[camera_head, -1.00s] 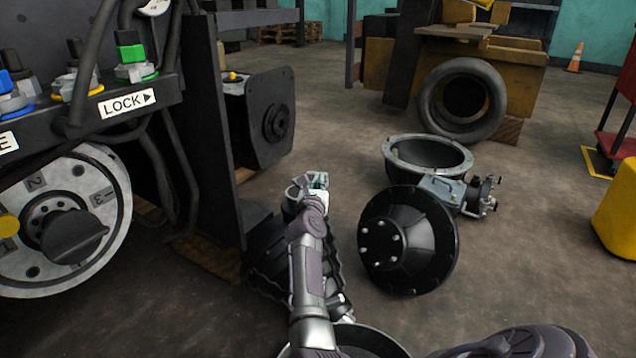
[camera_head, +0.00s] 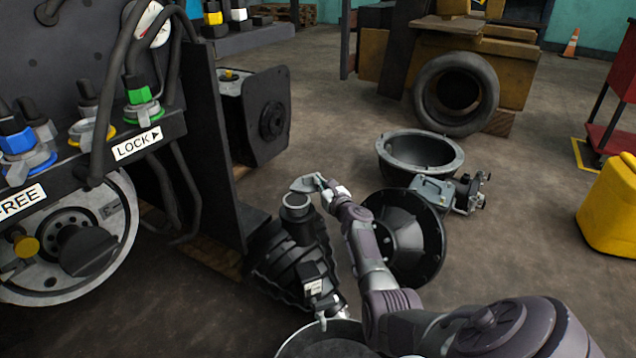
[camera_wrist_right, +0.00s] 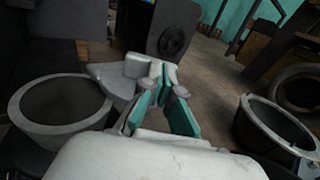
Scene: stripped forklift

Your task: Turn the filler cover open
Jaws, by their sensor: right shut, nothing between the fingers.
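The filler neck (camera_head: 296,207) rises from a black ribbed body (camera_head: 285,265) on the floor, and its round mouth shows uncovered. In the right wrist view the open neck (camera_wrist_right: 62,106) is at the left. The grey filler cover (camera_head: 304,184) stands out beside and behind the mouth. In the right wrist view the cover (camera_wrist_right: 110,76) lies between the neck and my fingertips. My right gripper (camera_head: 324,185) is shut and empty at the cover's right side; it also shows in the right wrist view (camera_wrist_right: 160,78). Whether it touches the cover is unclear. My left gripper is out of view.
A black flanged disc (camera_head: 405,238) and a grey bell housing (camera_head: 420,152) stand right of my arm. A dark vertical plate (camera_head: 215,160) and the control panel with a LOCK label (camera_head: 137,144) are at left. A yellow container (camera_head: 612,205) stands right.

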